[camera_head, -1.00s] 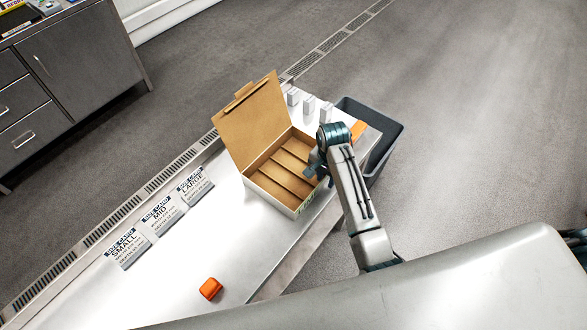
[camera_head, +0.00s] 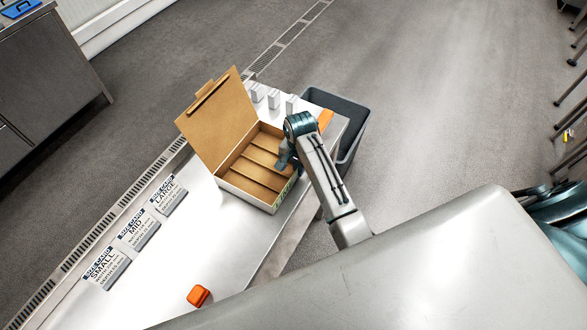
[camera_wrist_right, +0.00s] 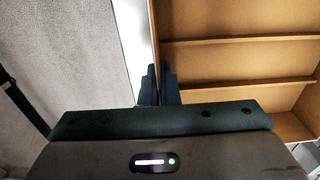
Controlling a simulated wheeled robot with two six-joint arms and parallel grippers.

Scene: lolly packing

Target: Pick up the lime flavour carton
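An open cardboard carton (camera_head: 225,177) with a raised brown lid and inner dividers stands at the far end of the metal table. Its outside is white, with a green mark on the side facing my arm; I cannot read the flavour. My right gripper (camera_head: 287,160) is at the carton's right wall. In the right wrist view, the fingers of the right gripper (camera_wrist_right: 159,85) are close together, one on each side of the carton's wall (camera_wrist_right: 155,40), and look shut on it. The carton's dividers show to the right. My left gripper is not in view.
Size signs (camera_head: 138,229) lie along the table's (camera_head: 215,245) left side. An orange block (camera_head: 198,296) lies near the front. Grey upright pieces (camera_head: 274,98) and an orange item (camera_head: 325,119) are behind the carton. A dark bin (camera_head: 350,112) stands beyond the table end.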

